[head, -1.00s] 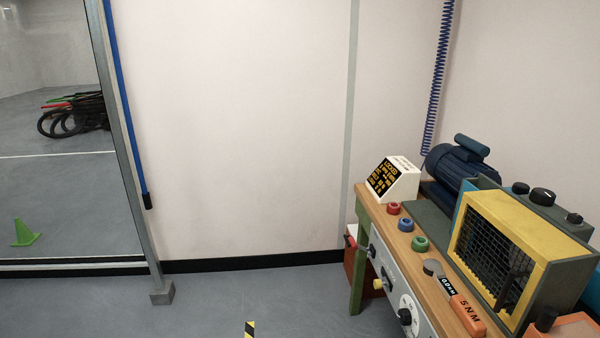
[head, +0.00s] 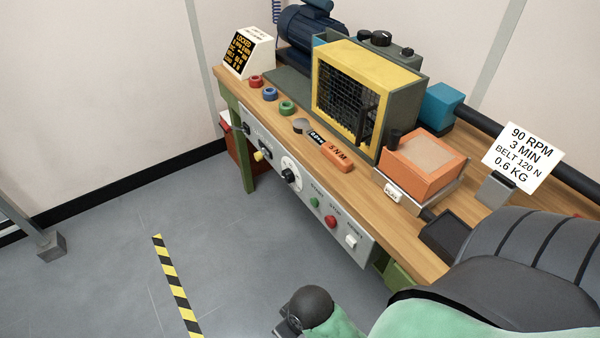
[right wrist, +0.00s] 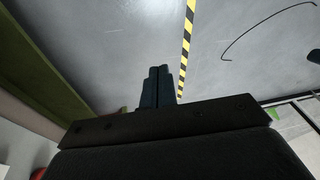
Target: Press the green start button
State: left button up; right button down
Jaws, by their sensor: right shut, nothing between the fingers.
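The small green start button (head: 314,202) sits on the grey control panel (head: 270,160) along the bench's front, under a "START" label. A red stop button (head: 331,221) and a white reset switch (head: 351,242) follow to its right. In the right wrist view my right gripper (right wrist: 158,72) is shut and empty, its fingers over the floor. In the head view my right arm comes in at the bottom right, its wrist low in front of the bench, apart from the green button; the fingertips are not clear there. My left gripper is out of view.
The wooden bench (head: 425,238) carries a yellow-framed guard cage (head: 377,65), a blue motor (head: 310,30), an orange box (head: 425,160) and a white display box (head: 250,52) reading "LOCKED". Red, blue and green rings lie near its edge.

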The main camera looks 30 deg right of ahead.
aim_at(315, 202)
jog(key=k+z, duration=0.2)
jog(key=z, duration=0.25)
jog(key=k+l+z, duration=0.15)
jog(key=z, duration=0.35)
jog(key=k, duration=0.05)
